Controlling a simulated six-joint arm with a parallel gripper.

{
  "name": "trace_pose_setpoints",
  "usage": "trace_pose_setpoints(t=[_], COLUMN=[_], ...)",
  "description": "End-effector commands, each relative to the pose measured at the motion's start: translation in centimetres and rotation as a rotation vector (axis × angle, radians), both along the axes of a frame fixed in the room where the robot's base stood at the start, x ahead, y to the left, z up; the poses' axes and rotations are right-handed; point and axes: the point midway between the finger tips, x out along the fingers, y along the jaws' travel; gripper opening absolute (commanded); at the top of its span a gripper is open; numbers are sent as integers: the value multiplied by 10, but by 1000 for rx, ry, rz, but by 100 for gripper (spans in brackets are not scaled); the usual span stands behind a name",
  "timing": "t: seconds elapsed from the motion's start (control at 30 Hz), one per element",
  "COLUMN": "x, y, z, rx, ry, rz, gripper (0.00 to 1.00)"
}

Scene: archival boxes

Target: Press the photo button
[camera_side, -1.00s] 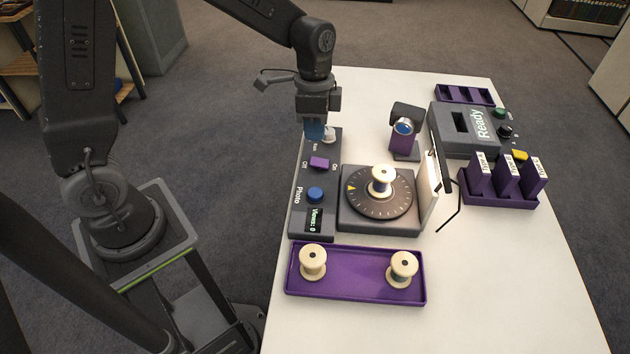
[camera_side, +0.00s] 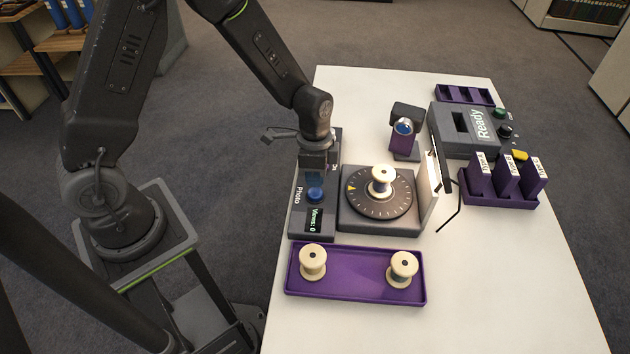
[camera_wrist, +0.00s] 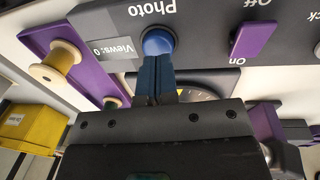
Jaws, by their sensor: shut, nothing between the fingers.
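The blue photo button (camera_side: 315,194) sits on the grey control panel (camera_side: 297,222), beside the "Photo" label and a small display reading "Views: 0". In the wrist view the round blue button (camera_wrist: 158,42) shows just beyond my fingertips. My gripper (camera_wrist: 155,70) is shut and empty, its blue fingers pointing at the button. In the side view my gripper (camera_side: 314,178) is over the panel, right by the button's far side. I cannot tell whether the tips touch it.
A turntable (camera_side: 352,212) with a spool (camera_side: 382,176) stands right of the panel. A purple tray (camera_side: 355,287) with two spools lies in front. A purple switch (camera_wrist: 253,38) is on the panel. A camera (camera_side: 405,128) and a folder rack (camera_side: 500,200) stand farther right.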

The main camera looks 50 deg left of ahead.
Motion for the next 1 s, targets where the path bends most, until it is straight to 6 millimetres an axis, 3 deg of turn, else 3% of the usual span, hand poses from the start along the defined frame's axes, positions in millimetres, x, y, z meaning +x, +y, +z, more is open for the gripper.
trace_pose_setpoints(t=[0.2, 0.57, 0.8, 1.0], x=[-1, -1, -3, -3], y=[-2, -2, -3, -3], z=[-18, -19, -40, -41], rx=[0, 0, -1, 1], ry=[1, -1, 4, 3], rz=[0, 0, 1, -1], gripper=[0, 0, 0, 0])
